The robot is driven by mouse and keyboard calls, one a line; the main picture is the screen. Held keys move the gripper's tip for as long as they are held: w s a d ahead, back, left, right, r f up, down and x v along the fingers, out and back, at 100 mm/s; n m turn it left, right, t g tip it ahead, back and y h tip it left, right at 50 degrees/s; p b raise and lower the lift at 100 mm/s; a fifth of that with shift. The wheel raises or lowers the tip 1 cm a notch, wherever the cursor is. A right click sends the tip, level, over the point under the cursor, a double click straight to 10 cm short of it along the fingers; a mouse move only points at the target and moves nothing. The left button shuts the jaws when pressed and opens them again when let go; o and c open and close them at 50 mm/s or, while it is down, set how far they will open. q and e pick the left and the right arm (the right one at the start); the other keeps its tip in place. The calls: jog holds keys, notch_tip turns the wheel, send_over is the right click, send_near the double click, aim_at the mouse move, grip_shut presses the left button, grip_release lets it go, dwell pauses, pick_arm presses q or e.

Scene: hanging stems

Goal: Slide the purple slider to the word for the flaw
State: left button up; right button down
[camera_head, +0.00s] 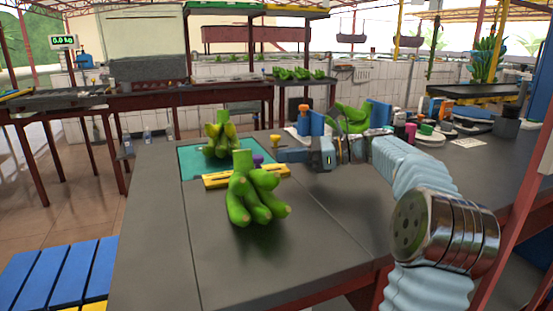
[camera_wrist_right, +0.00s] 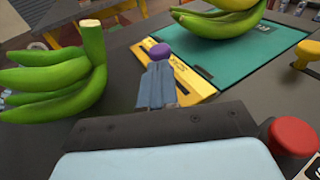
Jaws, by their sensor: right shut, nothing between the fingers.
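The purple slider (camera_head: 258,158) is a round knob on the yellow strip (camera_head: 214,181) in the head view; it also shows in the right wrist view (camera_wrist_right: 160,51), just beyond my fingertips. The strip (camera_wrist_right: 197,86) has dark printed words, too small to read. My right gripper (camera_head: 281,156) is shut and empty, its blue fingers (camera_wrist_right: 157,72) pointing at the knob. Whether they touch it I cannot tell. Part of the strip is hidden behind the fingers and the front bananas. My left gripper is not in view.
A green banana bunch (camera_head: 254,196) stands in front of the strip. A yellow knob (camera_wrist_right: 308,53) and a red knob (camera_wrist_right: 293,136) stand at the right. The front-left table is clear.

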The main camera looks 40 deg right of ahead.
aim_at(257, 160)
jog(key=shift+x, duration=1.45)
jog(key=shift+a, duration=0.1)
jog(key=a, duration=0.2)
jog(key=w+a, duration=0.1)
jog(key=a, duration=0.1)
jog(key=shift+w+a, duration=0.2)
jog(key=shift+a, duration=0.15)
jog(key=shift+d+r, duration=0.1)
